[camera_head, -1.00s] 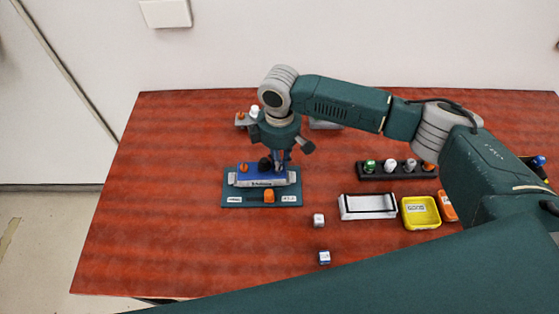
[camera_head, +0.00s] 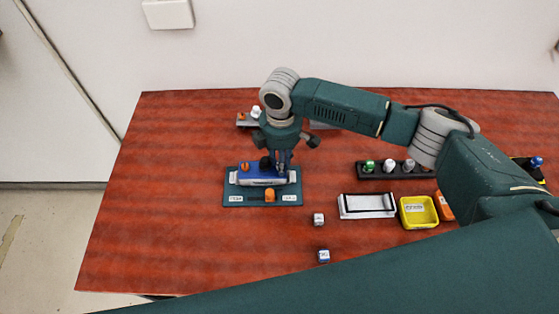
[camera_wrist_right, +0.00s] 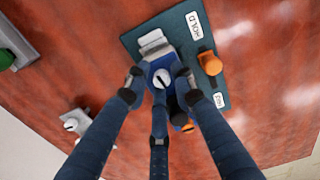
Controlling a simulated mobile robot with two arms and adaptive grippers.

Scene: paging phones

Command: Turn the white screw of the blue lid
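The blue lid (camera_head: 259,173) lies on a teal base plate (camera_head: 233,200) left of the table's middle; it also shows in the wrist view (camera_wrist_right: 177,66). A pale, slotted screw (camera_wrist_right: 161,78) sits at the lid's near end in the wrist view. My right gripper (camera_head: 281,168) points down at the lid's right end. In the wrist view its fingers (camera_wrist_right: 160,82) are spread around the screw, apart from each other; whether they touch the lid, I cannot tell. In the head view the gripper hides the screw. My left gripper is in neither view.
An orange knob (camera_head: 269,195) stands on the plate's front. A grey block with a white knob (camera_head: 256,112) is behind. On the right are a knob rack (camera_head: 377,172), a white tray (camera_head: 367,206) and a yellow bin (camera_head: 419,211). Two small cubes lie in front; the left front is clear.

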